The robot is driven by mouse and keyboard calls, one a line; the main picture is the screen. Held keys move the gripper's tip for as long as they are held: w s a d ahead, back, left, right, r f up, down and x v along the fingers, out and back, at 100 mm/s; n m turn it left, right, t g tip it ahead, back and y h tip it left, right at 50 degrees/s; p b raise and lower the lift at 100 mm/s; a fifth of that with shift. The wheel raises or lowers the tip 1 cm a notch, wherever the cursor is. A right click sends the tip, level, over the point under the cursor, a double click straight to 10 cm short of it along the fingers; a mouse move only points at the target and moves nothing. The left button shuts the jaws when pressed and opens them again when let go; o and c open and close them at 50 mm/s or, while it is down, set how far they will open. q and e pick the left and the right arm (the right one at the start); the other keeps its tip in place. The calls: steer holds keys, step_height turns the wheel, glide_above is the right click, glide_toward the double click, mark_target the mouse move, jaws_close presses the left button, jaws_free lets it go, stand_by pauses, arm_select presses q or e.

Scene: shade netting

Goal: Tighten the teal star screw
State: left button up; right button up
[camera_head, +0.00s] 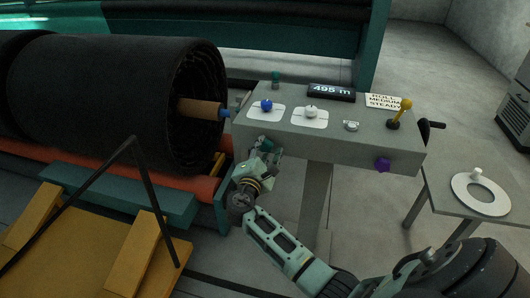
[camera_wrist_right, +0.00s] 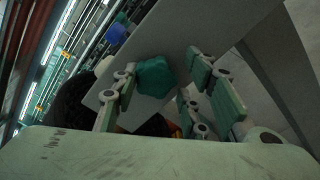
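The teal star screw (camera_wrist_right: 155,76) shows in the right wrist view on the grey face of the control box. In the head view, my right gripper (camera_head: 266,149) is at the box's lower left front, and I cannot clearly separate the screw from its fingers there. In the right wrist view, my right gripper (camera_wrist_right: 158,98) is open, with fingers on either side of the screw. A gap shows between the screw and the right-hand fingers; whether the left-hand finger touches it, I cannot tell. My left gripper is not in view.
The control box (camera_head: 330,150) carries a blue knob (camera_head: 266,104), a white knob (camera_head: 311,112), a yellow lever (camera_head: 401,110) and a purple star knob (camera_head: 383,165). A black netting roll (camera_head: 110,100) lies left. A side table (camera_head: 440,187) with a white ring (camera_head: 480,206) stands right.

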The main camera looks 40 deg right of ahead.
mark_target(265, 148)
steer(key=shift+o, duration=0.4)
steer(key=shift+r, duration=0.1)
steer(key=shift+a, duration=0.15)
steer(key=shift+p+v, duration=0.75)
steer(key=shift+v, duration=1.7)
steer(key=shift+w+r, duration=0.1)
steer(key=shift+o, duration=0.3)
steer(key=o, duration=0.5)
